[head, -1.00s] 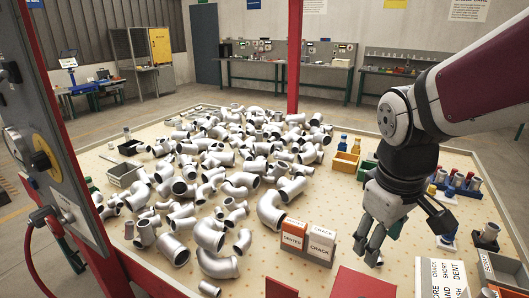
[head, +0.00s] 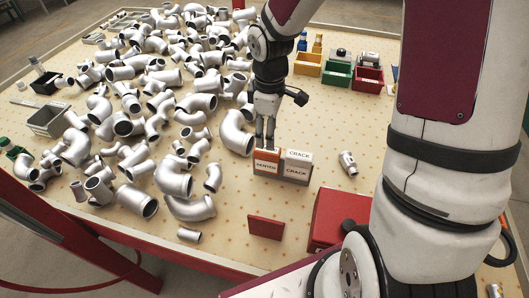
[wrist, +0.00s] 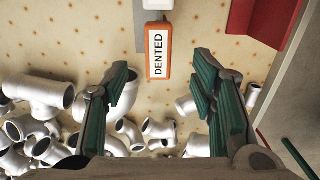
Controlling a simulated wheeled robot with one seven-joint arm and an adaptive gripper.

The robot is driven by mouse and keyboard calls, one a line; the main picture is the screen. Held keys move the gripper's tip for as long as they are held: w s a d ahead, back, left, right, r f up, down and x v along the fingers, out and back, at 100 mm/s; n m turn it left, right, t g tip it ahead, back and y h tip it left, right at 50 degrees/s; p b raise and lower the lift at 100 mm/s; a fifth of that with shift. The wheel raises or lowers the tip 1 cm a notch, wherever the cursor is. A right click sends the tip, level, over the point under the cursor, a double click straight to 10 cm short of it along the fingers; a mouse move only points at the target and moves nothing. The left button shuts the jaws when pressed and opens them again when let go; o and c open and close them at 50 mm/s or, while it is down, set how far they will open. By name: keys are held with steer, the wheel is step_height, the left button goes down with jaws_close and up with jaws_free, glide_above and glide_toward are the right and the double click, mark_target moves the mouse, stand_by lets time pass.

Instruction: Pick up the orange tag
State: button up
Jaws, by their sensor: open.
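The orange tag (head: 266,160), marked DENTED, stands upright in a grey holder (head: 281,178) beside the white CRACK tag (head: 299,162). In the wrist view the orange tag (wrist: 148,52) shows from above at top centre, just beyond the fingertips. My gripper (head: 265,141) points down over the orange tag in the head view, with its fingertips near the tag's top edge. I cannot tell whether they touch it. In the wrist view my gripper (wrist: 159,82) is open, its fingers wide apart with nothing between them.
Many silver pipe fittings (head: 188,103) cover the table left of the tags. A red plate (head: 266,228) and a red box (head: 331,216) are nearer. A small fitting (head: 348,162) lies to the right. Yellow (head: 308,64), green (head: 337,76) and red (head: 368,80) bins stand behind.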

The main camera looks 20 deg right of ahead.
mark_target(267, 160)
step_height(267, 160, down, 8)
steer(key=shift+w+a+f, duration=0.1)
steer(key=shift+w, duration=0.05)
stand_by(0.4)
steer(key=shift+c, duration=0.6)
steer(key=c, duration=1)
